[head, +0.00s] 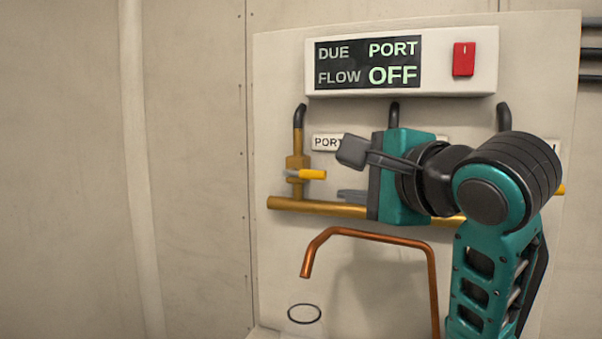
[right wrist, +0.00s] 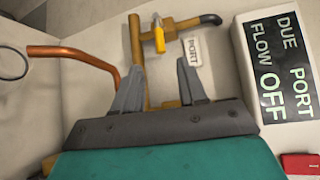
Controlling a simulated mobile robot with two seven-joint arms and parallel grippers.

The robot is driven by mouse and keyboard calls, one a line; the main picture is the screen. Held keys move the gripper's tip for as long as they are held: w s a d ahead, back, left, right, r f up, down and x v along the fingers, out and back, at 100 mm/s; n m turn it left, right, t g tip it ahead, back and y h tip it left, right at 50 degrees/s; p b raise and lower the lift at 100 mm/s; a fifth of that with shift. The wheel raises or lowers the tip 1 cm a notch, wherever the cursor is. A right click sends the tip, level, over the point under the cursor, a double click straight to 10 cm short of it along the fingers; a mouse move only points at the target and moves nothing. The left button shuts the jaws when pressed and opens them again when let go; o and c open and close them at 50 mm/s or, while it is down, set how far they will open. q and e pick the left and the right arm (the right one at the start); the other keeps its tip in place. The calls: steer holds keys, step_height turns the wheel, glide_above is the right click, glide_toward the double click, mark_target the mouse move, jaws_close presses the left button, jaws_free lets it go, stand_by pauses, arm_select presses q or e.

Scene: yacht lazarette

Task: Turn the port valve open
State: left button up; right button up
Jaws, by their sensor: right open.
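The port valve (head: 297,165) is a brass body on a vertical pipe at the left of the panel, beside the PORT label (head: 327,142). Its yellow handle (head: 313,174) points right, crosswise to the pipe; it also shows in the right wrist view (right wrist: 159,40). My right gripper (head: 352,174) is to the right of the handle, its fingers apart and empty, not touching it. In the right wrist view the gripper (right wrist: 158,72) has the handle beyond its fingertips, roughly between them. The display (head: 368,63) reads DUE PORT, FLOW OFF. My left gripper is not in view.
A brass manifold pipe (head: 320,207) runs across the panel below the valve. A bent copper spout (head: 360,233) stands in front, above a black ring (head: 304,314). A red switch (head: 464,59) sits on the display box. My right arm hides the other valves. The left wall side is clear.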

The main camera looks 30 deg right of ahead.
mark_target(317, 175)
steer(key=w+p, duration=0.2)
steer(key=w, duration=0.1)
steer(key=w+f+p, duration=0.1)
steer(key=w+p, duration=0.2)
steer(key=w, duration=0.1)
steer(key=w+p, duration=0.3)
steer(key=shift+w+d+f, duration=0.2)
steer(key=shift+d+f, duration=0.1)
steer(key=shift+w+f, duration=0.1)
steer(key=shift+w, duration=0.85)
steer(key=shift+c, duration=0.3)
jaws_close()
